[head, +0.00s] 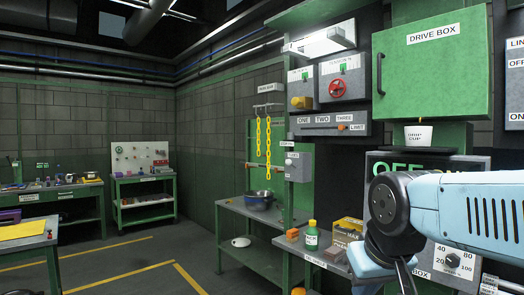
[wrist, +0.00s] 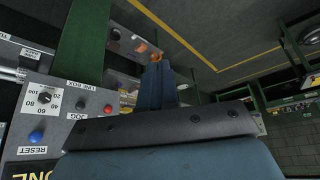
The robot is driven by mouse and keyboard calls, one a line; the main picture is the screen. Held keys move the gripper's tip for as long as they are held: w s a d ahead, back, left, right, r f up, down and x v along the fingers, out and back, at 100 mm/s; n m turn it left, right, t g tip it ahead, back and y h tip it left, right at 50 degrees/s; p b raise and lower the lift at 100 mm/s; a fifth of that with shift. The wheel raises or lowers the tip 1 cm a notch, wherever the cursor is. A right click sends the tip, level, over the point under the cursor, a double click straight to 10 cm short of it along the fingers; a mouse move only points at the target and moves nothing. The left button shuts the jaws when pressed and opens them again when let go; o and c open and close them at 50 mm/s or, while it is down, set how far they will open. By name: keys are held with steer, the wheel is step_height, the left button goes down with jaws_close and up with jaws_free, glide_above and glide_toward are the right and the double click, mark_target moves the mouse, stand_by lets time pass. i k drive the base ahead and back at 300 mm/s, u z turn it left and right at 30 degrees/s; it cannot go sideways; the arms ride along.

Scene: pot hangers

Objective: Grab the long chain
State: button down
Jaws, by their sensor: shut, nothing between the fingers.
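Two yellow chains hang side by side on the far wall in the head view, below a small rack (head: 268,106). The right one, the long chain (head: 268,148), reaches lower than the left, shorter chain (head: 258,137). My gripper (wrist: 162,68) shows in the wrist view with its fingers together and nothing between them. It is over the near workbench area by the control panel, well apart from the chains. The chains cannot be made out in the wrist view. In the head view my arm enters from the right, and the fingertips are not clearly seen.
A green bench (head: 233,207) with a dark pot (head: 259,200) stands below the chains. A green bottle (head: 311,236) and a yellow box (head: 347,231) stand on the near shelf. A switch panel (head: 299,166) juts out right of the chains. Open floor lies left.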

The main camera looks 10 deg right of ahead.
mark_target(267, 123)
steer(key=u, duration=0.05)
steer(key=i, duration=2.25)
steer(key=u, duration=0.45)
